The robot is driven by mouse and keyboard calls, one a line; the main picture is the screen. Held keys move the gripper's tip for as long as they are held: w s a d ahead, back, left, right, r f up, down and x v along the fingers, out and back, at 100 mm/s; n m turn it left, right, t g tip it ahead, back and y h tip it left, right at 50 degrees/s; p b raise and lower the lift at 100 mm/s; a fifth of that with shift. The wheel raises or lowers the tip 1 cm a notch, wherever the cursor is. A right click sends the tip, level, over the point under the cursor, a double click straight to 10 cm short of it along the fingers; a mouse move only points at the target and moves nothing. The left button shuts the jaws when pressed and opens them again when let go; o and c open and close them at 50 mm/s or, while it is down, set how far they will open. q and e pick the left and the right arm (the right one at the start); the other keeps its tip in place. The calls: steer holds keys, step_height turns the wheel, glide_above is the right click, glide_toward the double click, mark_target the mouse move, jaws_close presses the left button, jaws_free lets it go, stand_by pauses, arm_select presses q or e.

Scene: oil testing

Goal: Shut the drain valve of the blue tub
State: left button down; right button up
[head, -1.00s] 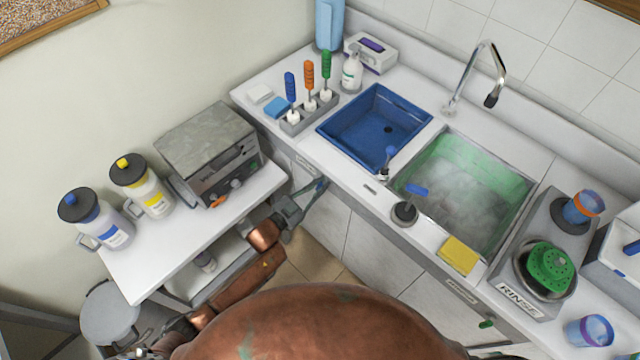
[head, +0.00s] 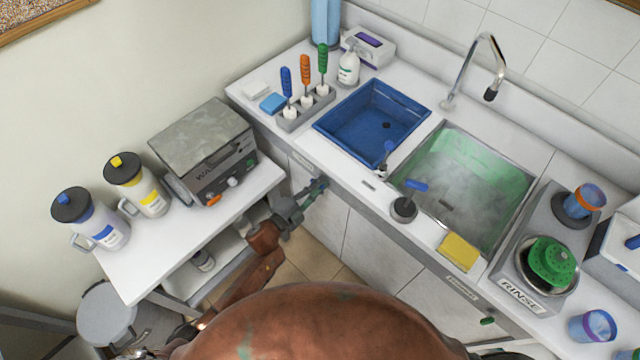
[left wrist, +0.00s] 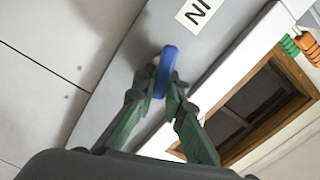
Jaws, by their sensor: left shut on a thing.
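The blue tub (head: 345,139) is a square basin set in the white counter at the left of the sink; it looks empty, with a dark drain hole. Its drain valve is a blue handle (left wrist: 168,62) on the grey panel below the counter, seen nearly edge-on in the left wrist view. My left gripper (left wrist: 164,88) is shut on this handle, with the green-sided fingers on either side of it. In the head view my left gripper (head: 314,190) is at the cabinet front below the tub and largely hides the handle.
A foamy green sink (head: 470,160) stands right of the tub, with a green valve handle (head: 487,321) low on its front. A side table (head: 140,270) with jugs and a warming box (head: 205,150) is left of my arm. Brushes and a yellow sponge (head: 459,252) line the counter.

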arm_select(q)
steer(key=shift+f+m+b, duration=0.2)
steer(key=shift+m+b, duration=0.15)
steer(key=shift+m, duration=0.65)
steer(key=shift+f+m+b, duration=0.15)
steer(key=shift+m+b, duration=0.2)
steer(key=shift+m, duration=0.65)
steer(key=c, duration=2)
jaws_free()
steer(key=shift+o, duration=0.2)
steer(key=shift+s, duration=0.1)
steer(key=v, duration=1.2)
steer(key=shift+r, duration=0.1)
